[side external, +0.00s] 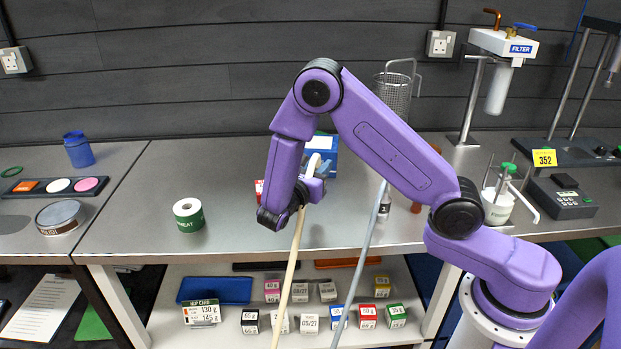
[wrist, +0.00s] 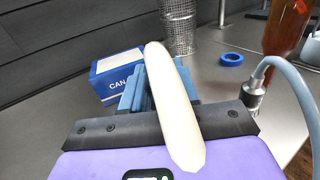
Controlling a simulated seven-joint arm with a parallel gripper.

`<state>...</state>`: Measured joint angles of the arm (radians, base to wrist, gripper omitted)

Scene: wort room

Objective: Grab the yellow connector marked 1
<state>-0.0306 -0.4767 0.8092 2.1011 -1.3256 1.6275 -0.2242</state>
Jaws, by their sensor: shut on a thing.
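My gripper (side external: 322,170) is above the steel bench in the side view. In the wrist view its blue fingers (wrist: 160,85) are closed in behind a cream, pale yellow hose (wrist: 172,100). The hose (side external: 290,265) hangs from the gripper past the bench's front edge in the side view. Its gripped end is hidden behind the hose itself, and no mark 1 can be read on it. A grey hose (side external: 362,255) with a metal connector (wrist: 253,92) stands apart, to the right of the gripper.
A blue and white can box (wrist: 116,75) stands just beyond the fingers. A wire basket (wrist: 178,30), a blue ring (wrist: 231,59) and a brown bottle (wrist: 288,28) are behind and right. A green-labelled roll (side external: 188,214) stands left on the bench.

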